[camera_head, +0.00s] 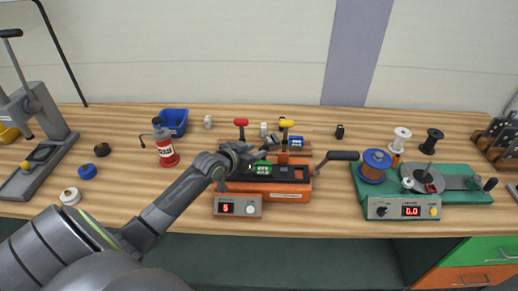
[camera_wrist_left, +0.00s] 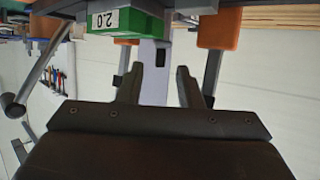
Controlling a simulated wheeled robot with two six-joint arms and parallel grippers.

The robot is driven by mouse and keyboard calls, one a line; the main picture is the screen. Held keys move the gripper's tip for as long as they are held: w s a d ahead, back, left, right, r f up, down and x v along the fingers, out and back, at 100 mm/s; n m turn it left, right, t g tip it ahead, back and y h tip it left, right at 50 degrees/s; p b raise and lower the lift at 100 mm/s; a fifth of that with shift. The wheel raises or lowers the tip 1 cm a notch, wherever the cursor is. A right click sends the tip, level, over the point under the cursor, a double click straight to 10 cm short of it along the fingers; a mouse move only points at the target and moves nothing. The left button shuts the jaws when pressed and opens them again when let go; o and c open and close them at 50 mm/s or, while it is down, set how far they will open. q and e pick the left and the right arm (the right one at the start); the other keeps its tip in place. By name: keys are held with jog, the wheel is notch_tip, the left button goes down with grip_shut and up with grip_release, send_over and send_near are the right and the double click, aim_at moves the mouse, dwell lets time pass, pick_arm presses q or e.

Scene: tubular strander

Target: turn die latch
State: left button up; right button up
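The orange tabletop machine (camera_head: 290,190) stands at the middle of the bench, with a green die block (camera_head: 258,168) on its left part. My left gripper (camera_head: 252,154) is at the left end of this machine, close to the die block. In the left wrist view the green block marked 2.0 (camera_wrist_left: 116,22) appears upside down above the fingers. My left gripper (camera_wrist_left: 159,84) is open there, with nothing between its fingertips. A grey lever with a rounded end (camera_wrist_left: 15,110) is at the left of that view. I cannot tell which part is the die latch. My right gripper is out of view.
A red-handled lever (camera_head: 240,123) and a yellow-handled lever (camera_head: 286,124) stand behind the gripper. A black crank handle (camera_head: 343,156) sticks out right. The bench front is mostly clear.

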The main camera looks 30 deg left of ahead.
aim_at(260, 149)
pick_arm(q)
jog(key=shift+x, duration=1.55)
jog(key=shift+c, duration=0.2)
grip_shut()
